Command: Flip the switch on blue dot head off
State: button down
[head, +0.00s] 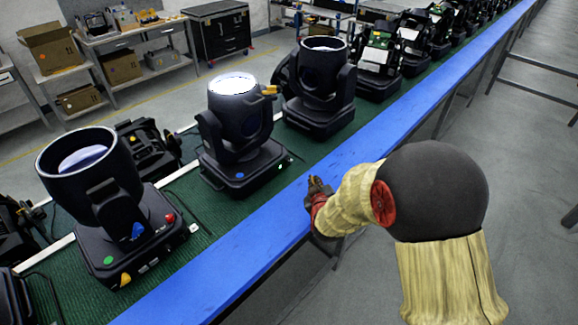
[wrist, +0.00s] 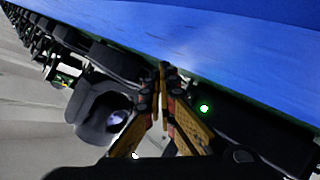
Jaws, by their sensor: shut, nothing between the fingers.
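The blue dot head is the black moving light in the middle of the row (head: 238,128), with a round blue dot (head: 240,175) on its base and a bright, lit lens on top. A small green light (head: 279,166) glows at the right end of its base; a green light also shows in the wrist view (wrist: 204,108), on a dark base right of the fingers. The switch itself is too small to make out. My gripper (head: 316,184) is over the blue rail, right of that base and apart from it. In the wrist view my gripper (wrist: 162,82) is shut and empty.
A blue rail (head: 255,240) edges the green conveyor on my side. An unlit head (head: 85,205) with a green dot and blue triangle stands left; another head (head: 320,85) stands right. More units line the belt beyond. Floor on my side is mostly open.

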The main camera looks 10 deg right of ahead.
aim_at(297, 179)
jog(key=w+a, duration=0.1)
jog(key=w, duration=0.1)
jog(key=w+a, duration=0.2)
jog(key=w+a+f, duration=0.1)
jog(key=w, duration=0.1)
jog(key=shift+a+f, duration=0.1)
jog(key=shift+a, duration=0.15)
jog(key=shift+w+a, duration=0.15)
jog(key=shift+w, duration=0.15)
jog(key=shift+w+a, duration=0.1)
dwell(1.1)
jog(key=shift+w+a, duration=0.15)
jog(key=shift+w, duration=0.1)
jog(key=shift+w+a, duration=0.2)
jog(key=shift+w, duration=0.05)
dwell(0.7)
jog(key=shift+s+d, duration=0.1)
jog(key=shift+s+d, duration=0.35)
jog(key=shift+s, duration=0.2)
